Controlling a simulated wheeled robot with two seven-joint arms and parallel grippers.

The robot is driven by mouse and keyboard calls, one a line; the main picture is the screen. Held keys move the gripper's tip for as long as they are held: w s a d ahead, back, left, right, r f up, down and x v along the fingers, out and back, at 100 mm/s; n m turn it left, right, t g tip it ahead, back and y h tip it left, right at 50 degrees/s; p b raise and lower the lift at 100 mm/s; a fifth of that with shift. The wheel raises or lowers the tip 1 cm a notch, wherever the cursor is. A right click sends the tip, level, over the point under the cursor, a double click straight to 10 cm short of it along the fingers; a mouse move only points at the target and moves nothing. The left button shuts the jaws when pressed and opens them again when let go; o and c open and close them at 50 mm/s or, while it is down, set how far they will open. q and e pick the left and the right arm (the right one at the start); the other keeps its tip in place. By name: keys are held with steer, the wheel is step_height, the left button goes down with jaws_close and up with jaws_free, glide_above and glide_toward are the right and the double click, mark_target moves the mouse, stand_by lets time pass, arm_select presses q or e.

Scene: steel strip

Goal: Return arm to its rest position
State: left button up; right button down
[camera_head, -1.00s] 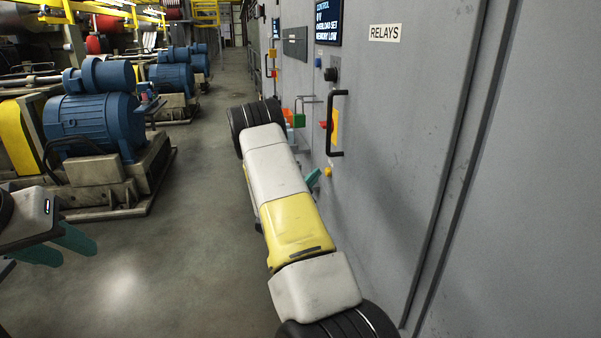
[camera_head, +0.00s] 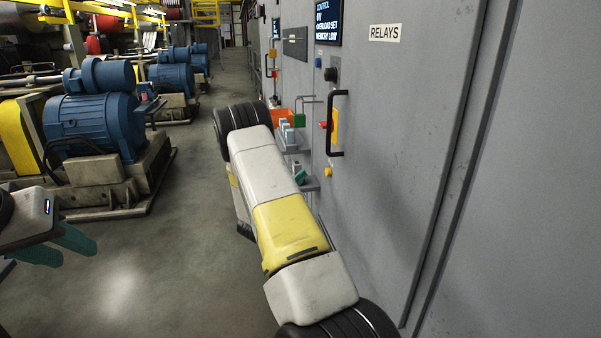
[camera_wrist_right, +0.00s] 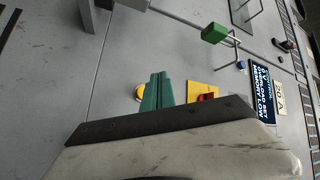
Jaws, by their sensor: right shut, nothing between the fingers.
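My right arm reaches forward along the grey cabinet front (camera_head: 420,130) in the head view. Its right gripper (camera_wrist_right: 158,90) shows in the wrist view with its teal fingers together and nothing between them. In the head view only a little of its teal (camera_head: 300,173) shows past the arm, near a small grey shelf (camera_head: 311,184). The rest is hidden behind the forearm. My left gripper (camera_head: 58,246) is at the left edge over the floor, its teal fingers pointing right. I cannot tell its finger gap, and I see nothing held.
The cabinet has a black handle (camera_head: 342,123), a green block on a lever (camera_head: 299,120), an orange bin (camera_head: 281,117) and a yellow knob (camera_head: 328,172). Blue motors (camera_head: 95,125) stand at the left. The floor aisle (camera_head: 190,220) between is clear.

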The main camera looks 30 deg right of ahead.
stand_by(0.6)
steer(key=w+a+r+n+t+y, duration=0.2)
steer(key=w+a+r+n+y, duration=0.2)
steer(key=a+r+y, duration=0.35)
steer(key=s+a+r+n+y, duration=0.7)
steer(key=a+r+n+y, duration=0.1)
steer(key=a+r+y, duration=0.15)
steer(key=s+a+r+n+g+y, duration=0.25)
steer(key=s+a+n, duration=0.45)
steer(key=s, duration=0.5)
steer(key=s+a+f+n+g, duration=0.1)
steer(key=s+n+g, duration=0.3)
steer(key=s, duration=1.6)
steer(key=shift+a+f+n, duration=0.2)
steer(key=shift+f+n, duration=0.3)
